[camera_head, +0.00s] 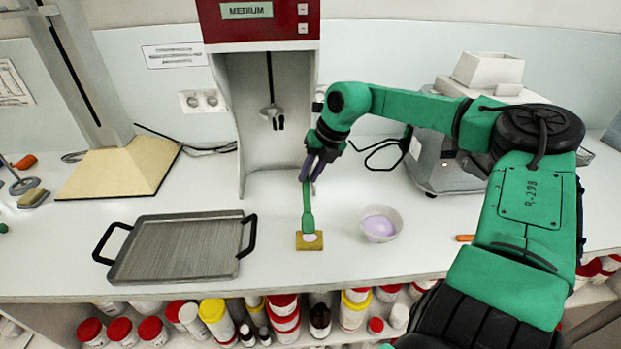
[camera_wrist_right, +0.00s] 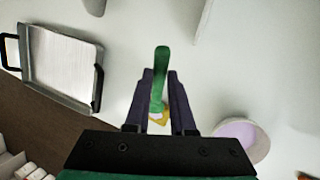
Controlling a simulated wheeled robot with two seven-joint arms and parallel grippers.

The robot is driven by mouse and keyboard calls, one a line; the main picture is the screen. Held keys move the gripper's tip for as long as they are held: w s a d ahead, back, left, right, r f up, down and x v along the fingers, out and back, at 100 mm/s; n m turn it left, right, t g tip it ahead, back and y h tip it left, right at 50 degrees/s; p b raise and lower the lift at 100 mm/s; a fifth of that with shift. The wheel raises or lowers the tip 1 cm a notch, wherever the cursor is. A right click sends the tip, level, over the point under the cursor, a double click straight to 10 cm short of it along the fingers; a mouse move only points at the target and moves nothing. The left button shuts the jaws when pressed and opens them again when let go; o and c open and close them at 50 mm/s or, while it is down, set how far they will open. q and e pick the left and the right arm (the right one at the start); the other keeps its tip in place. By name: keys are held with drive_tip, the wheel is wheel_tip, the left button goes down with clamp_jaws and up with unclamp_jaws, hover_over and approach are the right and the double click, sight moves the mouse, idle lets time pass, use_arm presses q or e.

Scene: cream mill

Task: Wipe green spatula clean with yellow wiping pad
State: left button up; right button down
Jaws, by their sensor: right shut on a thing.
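My right gripper (camera_head: 313,170) is shut on the green spatula (camera_head: 308,210), and its dark fingers also show in the right wrist view (camera_wrist_right: 159,85). The spatula (camera_wrist_right: 160,62) hangs down from the gripper. Its lower end, with a pale lilac patch, is at the yellow wiping pad (camera_head: 309,246) on the bench. I cannot tell whether it presses on the pad or hovers just above it. In the right wrist view the pad (camera_wrist_right: 163,117) is mostly hidden behind the fingers. My left gripper is not in view.
A bowl with lilac cream (camera_head: 381,222) stands right of the pad. A grey tray with black handles (camera_head: 178,247) lies to the left. A red-topped mixer (camera_head: 262,100) stands behind. An orange object (camera_head: 464,238) lies near my right arm. Jars fill the shelf below the bench's front edge.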

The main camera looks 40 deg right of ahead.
drive_tip(key=shift+s+a+r+p, duration=0.2)
drive_tip(key=shift+s+a+p, duration=0.05)
drive_tip(key=shift+s+p, duration=0.15)
drive_tip(key=shift+s+a+f, duration=0.1)
drive_tip(key=shift+s+a, duration=0.1)
drive_tip(key=shift+s, duration=0.05)
drive_tip(key=shift+w+d+f+b, duration=0.2)
drive_tip(key=shift+d+b, duration=0.05)
drive_tip(key=shift+b, duration=0.15)
drive_tip(key=shift+w+d, duration=0.1)
drive_tip(key=shift+w, duration=0.1)
drive_tip(key=shift+w+d+r, duration=0.1)
drive_tip(key=shift+w, duration=0.2)
drive_tip(key=shift+s+a+r, duration=0.15)
drive_tip(key=shift+s+a, duration=0.05)
drive_tip(key=shift+s, duration=0.1)
drive_tip(key=shift+s+a, duration=0.25)
drive_tip(key=shift+s, duration=0.1)
drive_tip(key=shift+d, duration=0.1)
drive_tip(key=shift+w+d+f+b, duration=0.2)
drive_tip(key=shift+w+d+b, duration=0.15)
drive_tip(key=shift+w, duration=0.25)
drive_tip(key=shift+s+a+r, duration=0.2)
drive_tip(key=shift+s+a, duration=0.1)
drive_tip(key=shift+s, duration=0.05)
drive_tip(key=shift+s+a+f+p, duration=0.1)
drive_tip(key=shift+s+a+p, duration=0.1)
drive_tip(key=shift+s+p, duration=0.1)
